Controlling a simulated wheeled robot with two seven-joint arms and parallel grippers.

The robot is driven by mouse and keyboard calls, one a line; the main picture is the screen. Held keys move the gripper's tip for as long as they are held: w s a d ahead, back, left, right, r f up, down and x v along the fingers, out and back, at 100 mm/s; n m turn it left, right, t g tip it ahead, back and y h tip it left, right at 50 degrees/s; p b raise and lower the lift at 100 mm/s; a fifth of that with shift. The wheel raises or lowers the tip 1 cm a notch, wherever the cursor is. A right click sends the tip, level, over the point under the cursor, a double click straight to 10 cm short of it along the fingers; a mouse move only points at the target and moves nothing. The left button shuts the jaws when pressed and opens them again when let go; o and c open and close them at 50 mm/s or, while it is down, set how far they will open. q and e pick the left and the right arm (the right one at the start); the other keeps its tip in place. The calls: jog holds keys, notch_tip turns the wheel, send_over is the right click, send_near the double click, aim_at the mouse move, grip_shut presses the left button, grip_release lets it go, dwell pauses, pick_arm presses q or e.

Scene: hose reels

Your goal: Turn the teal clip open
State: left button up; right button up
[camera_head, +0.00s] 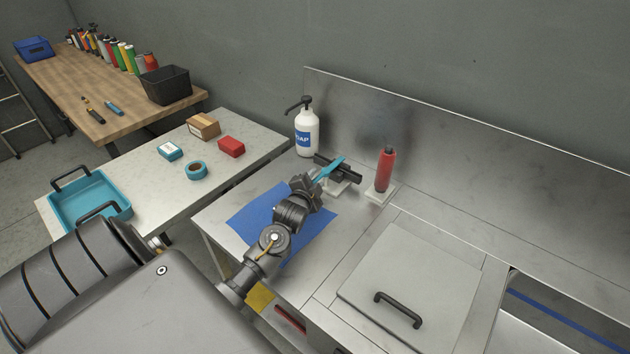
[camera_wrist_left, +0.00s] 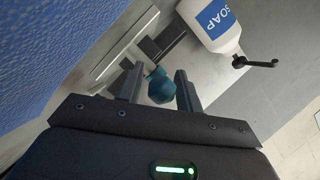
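The teal clip (camera_head: 328,168) stands out at a slant from a black bar-shaped holder (camera_head: 345,173) on the steel counter. My left gripper (camera_head: 311,183) is at the clip's near end. In the left wrist view the end of the teal clip (camera_wrist_left: 160,88) lies between the two parted fingers, with a visible gap to the left finger. Whether the right finger touches it I cannot tell. The fingers are open. The clip's far part is hidden in the wrist view. My right gripper is not in view.
A white soap bottle (camera_head: 306,130) stands just behind the holder. A red cylinder (camera_head: 385,170) on a pale base stands to the right. A blue mat (camera_head: 250,219) lies under my left arm. A lidded panel with a black handle (camera_head: 398,309) fills the front right.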

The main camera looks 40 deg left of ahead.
pick_arm(q)
grip_shut()
jog(key=shift+d+r, duration=0.1)
